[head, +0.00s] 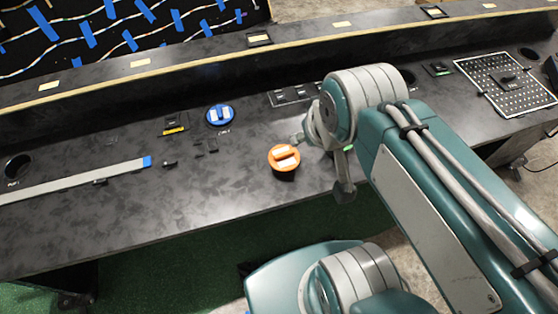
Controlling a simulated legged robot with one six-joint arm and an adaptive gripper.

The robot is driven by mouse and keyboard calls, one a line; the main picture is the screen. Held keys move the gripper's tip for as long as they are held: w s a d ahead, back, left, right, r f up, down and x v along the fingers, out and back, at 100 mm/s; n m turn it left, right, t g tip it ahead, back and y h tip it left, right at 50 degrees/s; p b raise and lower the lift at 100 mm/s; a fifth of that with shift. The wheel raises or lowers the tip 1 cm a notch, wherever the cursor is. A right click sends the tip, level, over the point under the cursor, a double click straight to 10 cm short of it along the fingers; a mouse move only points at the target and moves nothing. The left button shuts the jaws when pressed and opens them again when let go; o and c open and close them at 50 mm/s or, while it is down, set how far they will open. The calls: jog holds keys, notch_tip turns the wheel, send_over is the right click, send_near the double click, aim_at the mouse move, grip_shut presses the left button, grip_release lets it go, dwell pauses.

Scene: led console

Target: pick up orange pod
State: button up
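The orange pod (284,157) is a round orange piece with a raised grip bar across its top. It stands on the dark console near its front edge, left of my arm's end. My gripper (343,186) is partly hidden behind my wrist and points down at the console's front edge. It is to the right of the pod, with a visible gap between them. I cannot make out whether its fingers are open or shut, and I see nothing held in it.
A blue round pod (220,115) sits behind and left of the orange one. A perforated panel (506,84) is at right.

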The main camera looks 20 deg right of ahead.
jog(key=shift+o, duration=0.3)
jog(key=o, duration=0.5)
jog(key=n+g, duration=0.1)
jog(key=g, duration=0.5)
send_over(284, 153)
notch_tip(284, 153, down, 16)
notch_tip(284, 153, down, 11)
jog(key=shift+r, duration=0.1)
